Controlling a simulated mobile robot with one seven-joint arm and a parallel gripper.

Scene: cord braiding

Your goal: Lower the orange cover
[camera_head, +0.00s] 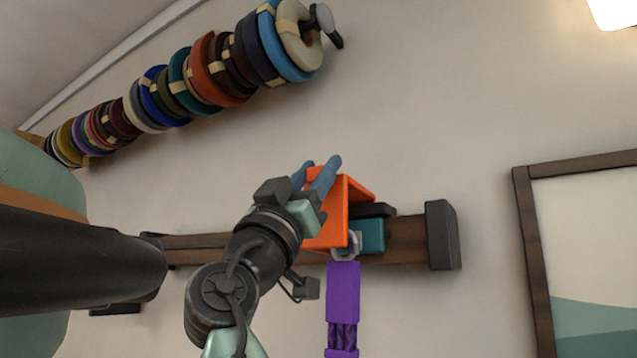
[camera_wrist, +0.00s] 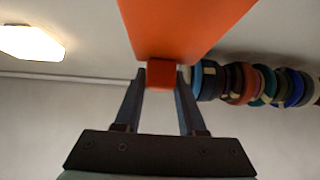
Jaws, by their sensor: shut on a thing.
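The orange cover (camera_head: 341,215) is an open-sided folded piece at the wooden rail on the wall, standing partly raised around a teal block (camera_head: 371,236). My gripper (camera_head: 327,172) is at its upper left edge, with its blue-grey fingers on the cover. In the wrist view the cover (camera_wrist: 186,22) fills the top middle, and its small orange tab sits between the fingertips of my gripper (camera_wrist: 161,76). The gripper is shut on this tab. A metal ring and a purple strap (camera_head: 343,290) hang just below the cover.
The wooden rail (camera_head: 405,238) runs along the wall and ends in a dark grey block (camera_head: 441,235). A row of coloured cord spools (camera_head: 212,72) hangs above, also seen at right in the wrist view. A framed picture (camera_head: 527,250) hangs at right. The wall between is clear.

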